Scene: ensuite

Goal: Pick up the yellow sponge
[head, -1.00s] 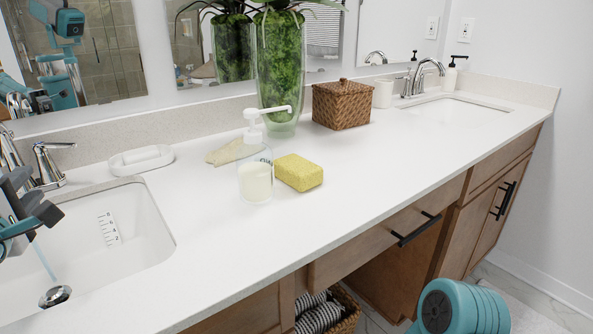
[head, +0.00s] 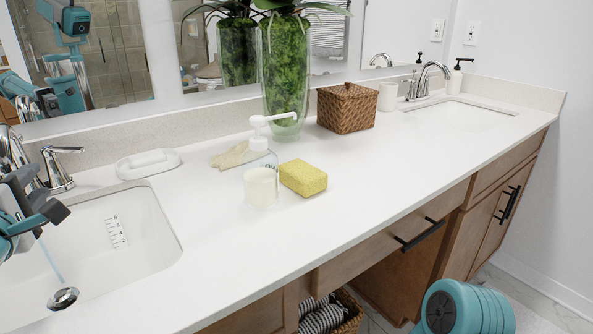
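The yellow sponge (head: 303,177) lies flat on the white counter in the middle of the head view, just right of a clear soap pump bottle. My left gripper (head: 50,222) is at the left edge, over the left sink, well away from the sponge. Its dark fingers show a gap between them and nothing in it; the rest of the gripper is cut off by the frame. My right gripper is not in view; only a teal part of my body shows at the bottom right.
The soap pump bottle (head: 260,172) stands close to the sponge's left. A soap dish (head: 148,163), a glass vase (head: 286,75), a wicker box (head: 347,107) and a cup (head: 391,96) stand farther back. The left sink (head: 105,240) is near. The counter (head: 245,255) in front of the sponge is clear.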

